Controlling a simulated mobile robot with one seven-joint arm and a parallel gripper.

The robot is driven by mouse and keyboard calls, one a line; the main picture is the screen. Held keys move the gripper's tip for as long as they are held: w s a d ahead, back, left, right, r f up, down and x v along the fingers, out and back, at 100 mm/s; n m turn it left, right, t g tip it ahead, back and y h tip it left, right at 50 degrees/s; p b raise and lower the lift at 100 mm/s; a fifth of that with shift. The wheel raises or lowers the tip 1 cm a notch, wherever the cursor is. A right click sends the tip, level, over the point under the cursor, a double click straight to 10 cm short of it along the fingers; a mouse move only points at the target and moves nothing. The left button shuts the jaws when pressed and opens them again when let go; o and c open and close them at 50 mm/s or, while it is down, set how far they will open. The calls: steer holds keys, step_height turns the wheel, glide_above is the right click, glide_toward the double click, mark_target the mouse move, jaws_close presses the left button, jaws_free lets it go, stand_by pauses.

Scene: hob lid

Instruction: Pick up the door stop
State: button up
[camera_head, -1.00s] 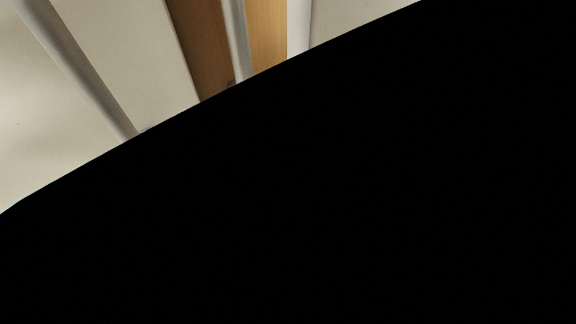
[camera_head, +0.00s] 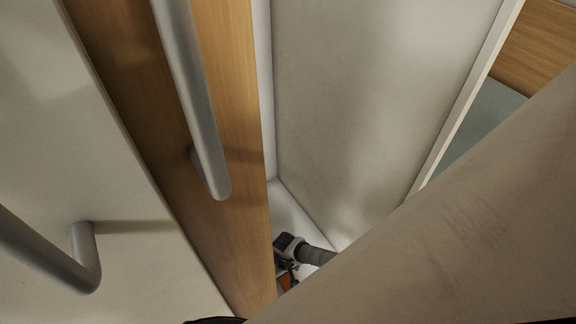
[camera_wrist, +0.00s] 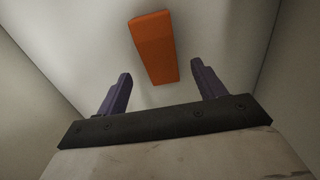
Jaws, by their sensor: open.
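The door stop (camera_wrist: 155,47) is an orange block lying on a pale surface inside a narrow white-walled space. In the wrist view it sits just beyond and between my fingertips, with its near end close to the gap. My gripper (camera_wrist: 160,82) is open and empty, with a dark finger on each side. In the head view my gripper (camera_head: 284,268) is low in the white space, partly hidden by the wooden edge. A small orange patch of the door stop (camera_head: 287,281) shows beside it. Whether the fingers are level with the block is unclear.
Pale walls stand close on both sides of my gripper. In the head view a wooden panel (camera_head: 232,100) with a grey bar handle (camera_head: 192,100) is on the left, and another grey handle (camera_head: 50,255) is at the lower left. A pale panel (camera_head: 385,90) stands at the right.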

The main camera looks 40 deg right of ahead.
step_height(320, 180, down, 4)
steer(key=shift+s+f+b, duration=0.15)
steer(key=shift+f+b, duration=0.05)
steer(key=shift+b, duration=0.3)
steer(key=c, duration=1.1)
steer(key=shift+r, duration=0.1)
